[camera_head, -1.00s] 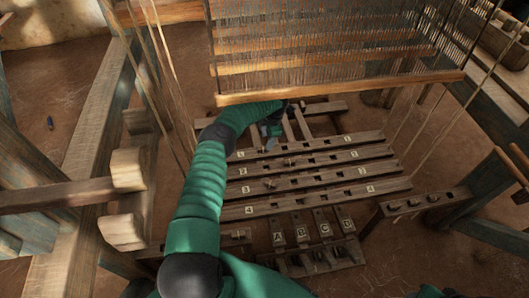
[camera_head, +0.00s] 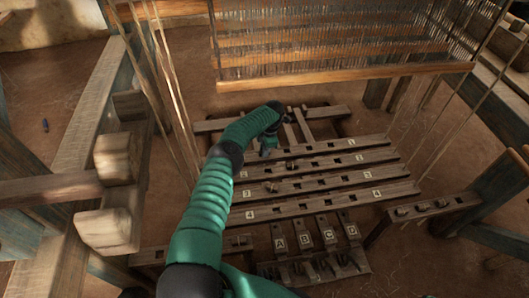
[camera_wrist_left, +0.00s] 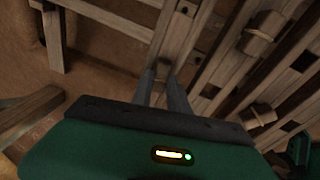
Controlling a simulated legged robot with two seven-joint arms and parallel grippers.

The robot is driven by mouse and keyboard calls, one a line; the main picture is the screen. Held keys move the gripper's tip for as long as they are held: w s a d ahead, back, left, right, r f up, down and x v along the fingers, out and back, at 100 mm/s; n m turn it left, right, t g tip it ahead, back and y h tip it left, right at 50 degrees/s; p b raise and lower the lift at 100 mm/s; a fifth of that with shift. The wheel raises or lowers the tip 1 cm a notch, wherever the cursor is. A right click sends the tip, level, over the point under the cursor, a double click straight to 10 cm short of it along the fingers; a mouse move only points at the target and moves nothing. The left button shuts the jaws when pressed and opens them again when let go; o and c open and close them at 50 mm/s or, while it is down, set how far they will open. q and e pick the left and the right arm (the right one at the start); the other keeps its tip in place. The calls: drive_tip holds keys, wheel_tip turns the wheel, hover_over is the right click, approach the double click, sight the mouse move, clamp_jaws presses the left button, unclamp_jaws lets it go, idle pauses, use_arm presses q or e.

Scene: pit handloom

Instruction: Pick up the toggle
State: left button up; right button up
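My left gripper (camera_head: 266,151) points down at the left end of the row of wooden bars marked with numbers. In the left wrist view its two fingers (camera_wrist_left: 163,88) are apart. A small pale wooden piece, perhaps a toggle (camera_wrist_left: 162,72), shows on a bar just beyond and between the fingertips; I cannot tell whether they touch it. Two thicker wooden toggles lie across bars right of the fingers, one higher (camera_wrist_left: 262,30) and one lower (camera_wrist_left: 256,116). In the head view, small toggles sit on the second bar (camera_head: 291,165) and third bar (camera_head: 271,186). My right gripper is not in view.
The loom's reed and warp frame (camera_head: 345,78) hang above and behind the bars. Lettered pedals (camera_head: 304,241) lie in front. A side rail with pegs (camera_head: 425,207) stands at right. Hanging cords (camera_head: 170,90) and thick posts stand at left.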

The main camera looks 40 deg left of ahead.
use_arm(q)
drive_tip(key=shift+d, duration=0.1)
clamp_jaws()
